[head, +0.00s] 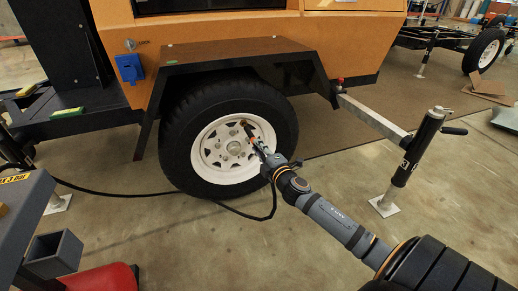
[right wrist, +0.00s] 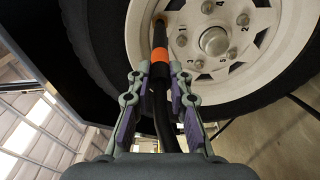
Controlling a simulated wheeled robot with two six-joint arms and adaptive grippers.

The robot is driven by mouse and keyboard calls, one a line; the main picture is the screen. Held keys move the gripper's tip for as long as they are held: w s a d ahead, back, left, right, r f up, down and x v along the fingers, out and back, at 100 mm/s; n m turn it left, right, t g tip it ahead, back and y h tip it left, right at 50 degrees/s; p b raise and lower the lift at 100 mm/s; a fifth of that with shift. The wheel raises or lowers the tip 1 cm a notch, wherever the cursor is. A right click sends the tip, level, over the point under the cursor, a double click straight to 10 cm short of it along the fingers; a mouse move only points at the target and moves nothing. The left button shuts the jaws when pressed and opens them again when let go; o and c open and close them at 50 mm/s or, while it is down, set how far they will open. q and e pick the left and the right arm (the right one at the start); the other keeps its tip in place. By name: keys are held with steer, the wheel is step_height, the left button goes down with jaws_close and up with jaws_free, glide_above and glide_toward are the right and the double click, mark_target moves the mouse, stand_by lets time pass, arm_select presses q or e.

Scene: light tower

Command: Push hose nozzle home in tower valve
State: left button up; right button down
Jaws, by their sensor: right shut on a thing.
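The hose nozzle, dark with an orange band (right wrist: 160,52) and a brass-coloured tip, lies between the fingers of my right gripper (right wrist: 160,75). In the head view this gripper (head: 264,150) is in front of the tower's white wheel (head: 212,160), with the nozzle (head: 247,128) pointing at the upper right part of the rim. In the right wrist view the tip reaches the rim beside the lug nuts. The valve cannot be made out apart from the tip, so I cannot tell how deep the nozzle sits. My left gripper (head: 16,150) is at the left edge, small and unclear.
The black hose (head: 130,194) runs along the floor and hangs in a loop below my right gripper. A black fender (head: 230,48) overhangs the tyre (head: 175,140). A drawbar (head: 372,117) and jack stand (head: 413,155) stand to the right. A red object (head: 100,278) is at lower left.

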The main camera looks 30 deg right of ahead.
steer(key=shift+w+d+p, duration=0.2)
steer(key=shift+w+p, duration=0.3)
steer(key=shift+w, duration=0.25)
steer(key=shift+w+d+p, duration=0.15)
steer(key=shift+w+p, duration=0.3)
steer(key=shift+w, duration=0.25)
stand_by(1.3)
steer(key=c, duration=1.2)
jaws_free()
steer(key=shift+o, duration=0.2)
steer(key=s+a, duration=0.1)
steer(key=s, duration=1.1)
steer(key=shift+f, duration=0.1)
